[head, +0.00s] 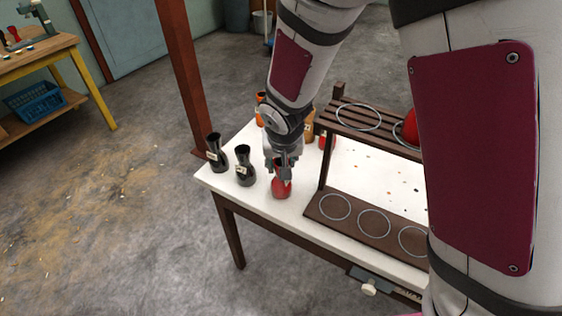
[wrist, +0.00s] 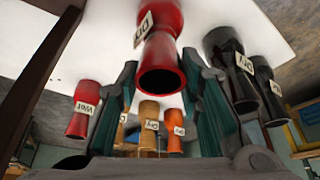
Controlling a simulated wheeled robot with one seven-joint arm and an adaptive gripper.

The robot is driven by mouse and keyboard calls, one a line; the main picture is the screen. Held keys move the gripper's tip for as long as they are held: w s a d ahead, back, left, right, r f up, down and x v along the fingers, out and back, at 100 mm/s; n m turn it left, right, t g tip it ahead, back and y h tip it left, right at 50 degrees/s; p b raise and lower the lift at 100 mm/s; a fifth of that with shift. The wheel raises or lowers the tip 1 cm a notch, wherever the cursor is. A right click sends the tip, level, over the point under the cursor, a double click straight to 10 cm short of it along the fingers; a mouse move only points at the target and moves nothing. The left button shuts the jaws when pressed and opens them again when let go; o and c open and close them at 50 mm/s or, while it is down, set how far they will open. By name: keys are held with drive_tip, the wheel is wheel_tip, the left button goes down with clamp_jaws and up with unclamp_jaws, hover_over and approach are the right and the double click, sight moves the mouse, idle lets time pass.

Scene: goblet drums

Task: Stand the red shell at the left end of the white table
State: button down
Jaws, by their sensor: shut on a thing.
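My gripper (head: 283,167) is shut on a red shell (head: 281,188), goblet-shaped with a pale label. The shell is upright near the front edge of the white table (head: 222,183), to the right of two black shells at its left end. Whether its base touches the table is hard to tell. In the wrist view the held red shell (wrist: 161,62) is between the two fingers, its dark open mouth towards the camera. A second red shell (head: 326,143) stands farther back, and it also shows at left in the wrist view (wrist: 82,112).
Two black shells (head: 215,153) (head: 244,168) stand close left of my gripper. Orange (head: 260,107) and brown (head: 309,128) shells stand behind. A brown two-level rack (head: 335,207) with ring marks is at right; another red thing (head: 410,128) is on its upper shelf, partly hidden by my arm.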

drive_tip(key=shift+f, duration=0.1)
drive_tip(key=c, duration=1.1)
unclamp_jaws()
drive_tip(key=shift+s+r, duration=0.1)
drive_tip(key=shift+r, duration=0.35)
drive_tip(key=p+v, duration=0.2)
drive_tip(key=v, duration=0.9)
drive_tip(key=shift+s+r, duration=0.15)
drive_tip(key=shift+s, duration=0.05)
